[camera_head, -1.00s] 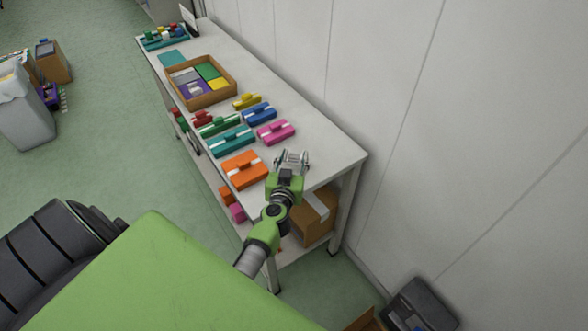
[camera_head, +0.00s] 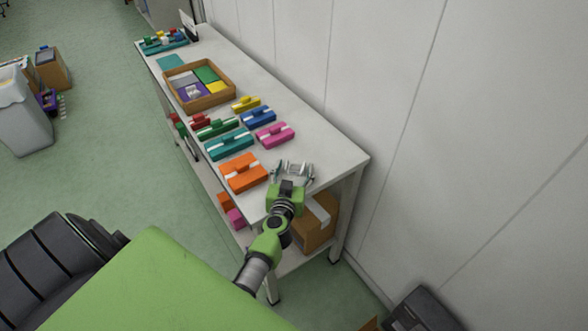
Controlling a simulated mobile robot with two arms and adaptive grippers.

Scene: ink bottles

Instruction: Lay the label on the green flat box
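The green flat box (camera_head: 206,74) lies in the far right compartment of a brown tray (camera_head: 224,98) on the long white table. A small pale piece (camera_head: 193,91), perhaps the label, lies on the purple flat box (camera_head: 186,96) in the tray's near left part; it is too small to be sure. My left gripper (camera_head: 294,170) is above the table's near end, its fingers spread and nothing seen between them. It is well apart from the tray, with several bright boxes lying between. My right gripper is not in view.
An orange box (camera_head: 237,181), a teal box (camera_head: 222,148), a pink box (camera_head: 275,136), a blue box (camera_head: 258,119) and others with white bands crowd the near half of the table (camera_head: 322,146). The wall runs along its right side. Bare tabletop lies right of the tray.

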